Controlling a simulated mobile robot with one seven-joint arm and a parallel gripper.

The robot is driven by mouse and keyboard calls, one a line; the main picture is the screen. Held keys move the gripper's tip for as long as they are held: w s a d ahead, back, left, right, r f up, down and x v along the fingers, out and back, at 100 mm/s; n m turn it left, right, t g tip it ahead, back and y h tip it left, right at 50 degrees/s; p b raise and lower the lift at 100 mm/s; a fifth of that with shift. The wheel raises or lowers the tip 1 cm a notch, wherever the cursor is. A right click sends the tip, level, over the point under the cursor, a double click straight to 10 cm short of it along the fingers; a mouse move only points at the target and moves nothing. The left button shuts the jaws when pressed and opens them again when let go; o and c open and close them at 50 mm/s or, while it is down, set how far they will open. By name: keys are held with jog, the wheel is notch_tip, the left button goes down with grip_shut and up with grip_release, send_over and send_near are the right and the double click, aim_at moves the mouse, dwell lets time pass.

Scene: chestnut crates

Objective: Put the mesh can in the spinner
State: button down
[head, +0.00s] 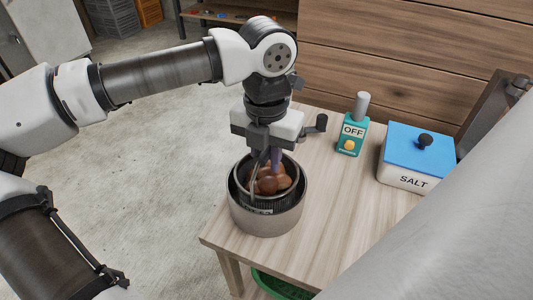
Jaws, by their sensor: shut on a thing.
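The mesh can (286,203) is a dark round basket with brown chestnuts in it. It sits inside the spinner (267,222), a round metal drum standing on the near left corner of the table. The can's rim shows around the height of the drum's rim; whether it rests on the bottom is hidden. My gripper (268,152) points down right above the can and is shut on the can's upright handle. The fingertips are small and partly hidden by the gripper body.
The wooden table (350,205) also carries a teal switch box (350,135) marked OFF and a white SALT box (405,176) with a blue lid. A green basket (278,286) is under the table. A large grey surface blocks the lower right. Wooden drawers stand behind.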

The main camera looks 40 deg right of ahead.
jog(key=shift+f, duration=0.1)
jog(key=c, duration=1.3)
grip_release()
jog(key=shift+o, duration=0.2)
notch_tip(320, 180, up, 12)
jog(key=shift+r+b, duration=0.2)
jog(key=shift+b, duration=0.2)
